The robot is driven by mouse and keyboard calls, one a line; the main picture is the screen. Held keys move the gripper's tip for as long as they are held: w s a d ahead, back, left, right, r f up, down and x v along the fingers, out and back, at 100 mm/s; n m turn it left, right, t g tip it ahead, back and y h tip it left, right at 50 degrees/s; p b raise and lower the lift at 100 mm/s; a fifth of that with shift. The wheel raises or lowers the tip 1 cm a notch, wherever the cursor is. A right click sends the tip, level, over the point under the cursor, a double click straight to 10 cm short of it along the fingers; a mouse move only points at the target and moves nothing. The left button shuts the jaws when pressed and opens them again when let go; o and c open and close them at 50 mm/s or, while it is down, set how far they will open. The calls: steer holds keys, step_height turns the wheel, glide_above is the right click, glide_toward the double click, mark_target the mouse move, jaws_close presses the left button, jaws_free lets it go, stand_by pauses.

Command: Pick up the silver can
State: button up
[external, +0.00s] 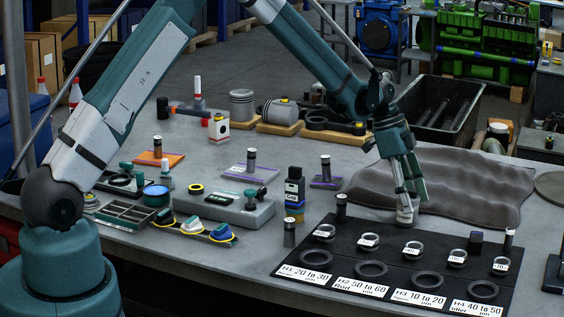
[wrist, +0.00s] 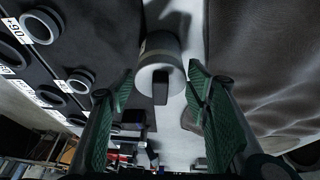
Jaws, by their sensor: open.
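A silver-grey can (external: 405,214) stands at the back edge of the black mat (external: 305,252), just below my gripper (external: 410,194). In the wrist view the can (wrist: 158,50) lies straight ahead, with a small dark piece on its near end. My gripper (wrist: 160,82) is open and points down. Its two green-padded fingers are on either side of the can's near end, with visible gaps. I cannot tell whether either finger touches it. The fingers partly hide the can's top in the external view.
Several rings with labels lie on the mat. A crumpled grey cloth (external: 460,180) lies right of the can. A grey tray block (external: 225,210) and other parts fill the left of the table.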

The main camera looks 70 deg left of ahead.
mark_target(415, 208)
steer(key=shift+x, duration=1.85)
steer(key=shift+c, duration=0.4)
steer(key=c, duration=0.8)
